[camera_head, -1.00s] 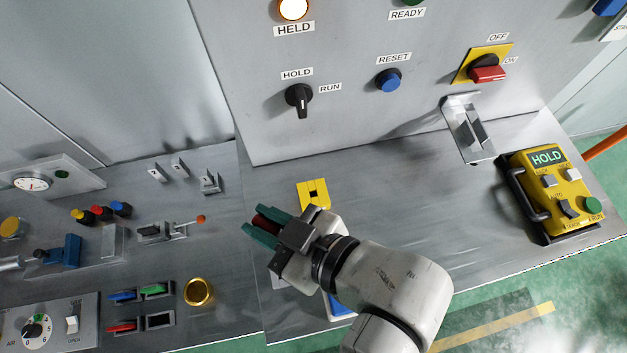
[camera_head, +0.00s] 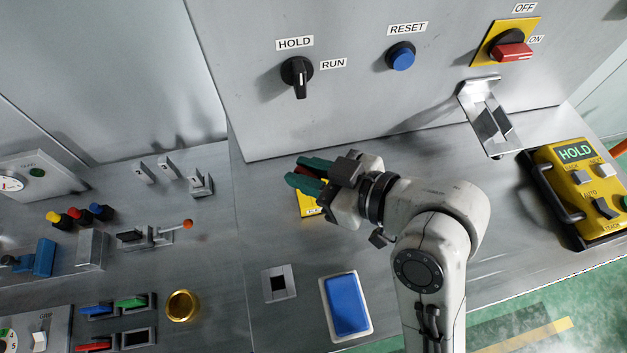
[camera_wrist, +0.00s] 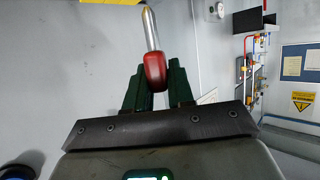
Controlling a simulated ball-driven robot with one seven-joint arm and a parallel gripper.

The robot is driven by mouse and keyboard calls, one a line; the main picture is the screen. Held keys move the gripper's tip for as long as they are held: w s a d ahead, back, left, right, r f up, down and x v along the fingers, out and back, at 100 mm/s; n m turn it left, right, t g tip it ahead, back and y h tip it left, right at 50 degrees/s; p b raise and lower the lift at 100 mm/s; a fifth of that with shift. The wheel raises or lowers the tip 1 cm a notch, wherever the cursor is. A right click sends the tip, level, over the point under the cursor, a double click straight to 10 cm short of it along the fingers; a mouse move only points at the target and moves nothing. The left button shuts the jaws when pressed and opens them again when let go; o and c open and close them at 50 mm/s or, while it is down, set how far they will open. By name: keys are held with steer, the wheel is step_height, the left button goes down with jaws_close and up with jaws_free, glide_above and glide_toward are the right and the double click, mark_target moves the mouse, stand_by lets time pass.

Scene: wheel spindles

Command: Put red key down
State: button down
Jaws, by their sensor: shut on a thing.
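The red key (camera_wrist: 155,72) has a red handle and a silver shaft with a gold tip. My gripper (camera_wrist: 155,88) is shut on its handle in the wrist view, with the shaft pointing away from the fingers. In the head view my gripper (camera_head: 304,176) is over the yellow block (camera_head: 308,207), partly covering it. Only a sliver of dark red shows between the green fingers there. Whether the key touches anything is hidden.
A square socket plate (camera_head: 280,284) and a blue pad (camera_head: 347,304) lie on the bench in front. A brass ring (camera_head: 182,305) stands to the left. The yellow HOLD pendant (camera_head: 580,195) is at right. The upright panel with its black knob (camera_head: 297,74) rises behind.

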steer(key=shift+w+d+f, duration=0.2)
steer(key=shift+w+f, duration=0.25)
steer(key=shift+f, duration=0.1)
steer(key=f, duration=0.3)
steer(key=shift+w+d+p, duration=0.2)
steer(key=shift+w+p, duration=0.15)
steer(key=shift+f, duration=0.5)
steer(key=shift+f, duration=0.2)
steer(key=c, duration=1)
jaws_free()
steer(key=shift+r, duration=0.1)
